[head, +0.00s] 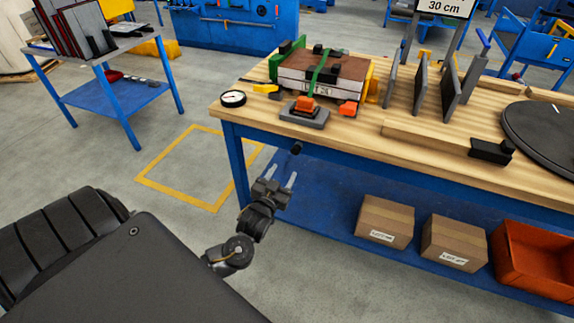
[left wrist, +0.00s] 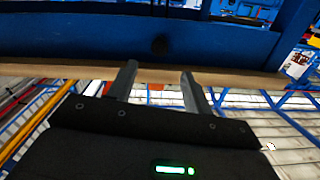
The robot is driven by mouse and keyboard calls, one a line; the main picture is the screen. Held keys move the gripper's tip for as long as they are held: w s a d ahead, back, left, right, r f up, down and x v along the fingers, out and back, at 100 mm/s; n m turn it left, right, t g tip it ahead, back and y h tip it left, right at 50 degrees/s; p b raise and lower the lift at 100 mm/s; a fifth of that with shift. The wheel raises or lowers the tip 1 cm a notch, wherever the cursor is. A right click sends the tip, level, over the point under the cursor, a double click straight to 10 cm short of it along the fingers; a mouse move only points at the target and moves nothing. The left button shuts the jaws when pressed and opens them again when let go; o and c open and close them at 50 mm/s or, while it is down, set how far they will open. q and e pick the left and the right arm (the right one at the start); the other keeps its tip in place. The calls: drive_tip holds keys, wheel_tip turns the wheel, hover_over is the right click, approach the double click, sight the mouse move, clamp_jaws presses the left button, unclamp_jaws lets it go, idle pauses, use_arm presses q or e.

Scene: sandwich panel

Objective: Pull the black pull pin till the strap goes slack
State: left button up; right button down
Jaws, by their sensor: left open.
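A black knob, which I take for the pull pin (head: 296,148), sticks out from the blue front rail of the workbench, below the wooden top. In the left wrist view the pin (left wrist: 160,46) is a dark round shape on the blue rail, just beyond the fingertips and roughly centred between them. My left gripper (head: 281,175) is open and empty, in front of and a little below the pin, apart from it. Its fingers also show in the left wrist view (left wrist: 158,72). A green strap (head: 318,70) runs over the panel stack (head: 340,72) on the bench. My right gripper is out of view.
The workbench top (head: 370,150) holds a round gauge (head: 233,98), an orange-and-grey device (head: 305,112), upright grey plates (head: 420,85) and a black disc (head: 545,128). Cardboard boxes (head: 385,222) and an orange bin (head: 535,260) stand on the lower shelf.

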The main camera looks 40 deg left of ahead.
use_arm(q)
drive_tip(key=shift+s+d, duration=0.15)
drive_tip(key=shift+s, duration=0.3)
drive_tip(key=s+f+m+g+h+p, duration=0.15)
drive_tip(key=s+f+g, duration=0.3)
drive_tip(key=f, duration=1.05)
drive_tip(key=s+f+m+g+h, duration=0.1)
drive_tip(key=s+f+m+g, duration=0.35)
drive_tip(key=f, duration=1.05)
drive_tip(key=s+d+f+n+g+p, duration=0.1)
drive_tip(key=s+f+g, duration=0.1)
drive_tip(key=s+f, duration=0.55)
drive_tip(key=s+d+f+n+g, duration=0.15)
drive_tip(key=s+f, duration=0.25)
drive_tip(key=s, duration=0.7)
drive_tip(key=s+d+f+g+h+p, duration=0.1)
drive_tip(key=s+d+g, duration=0.1)
drive_tip(key=s, duration=0.6)
drive_tip(key=s+d+f+g+h+p, duration=0.1)
drive_tip(key=s+d, duration=0.3)
drive_tip(key=s, duration=0.4)
drive_tip(key=shift+s+f+g, duration=0.2)
drive_tip(key=shift+f+g, duration=0.15)
drive_tip(key=shift+f, duration=0.35)
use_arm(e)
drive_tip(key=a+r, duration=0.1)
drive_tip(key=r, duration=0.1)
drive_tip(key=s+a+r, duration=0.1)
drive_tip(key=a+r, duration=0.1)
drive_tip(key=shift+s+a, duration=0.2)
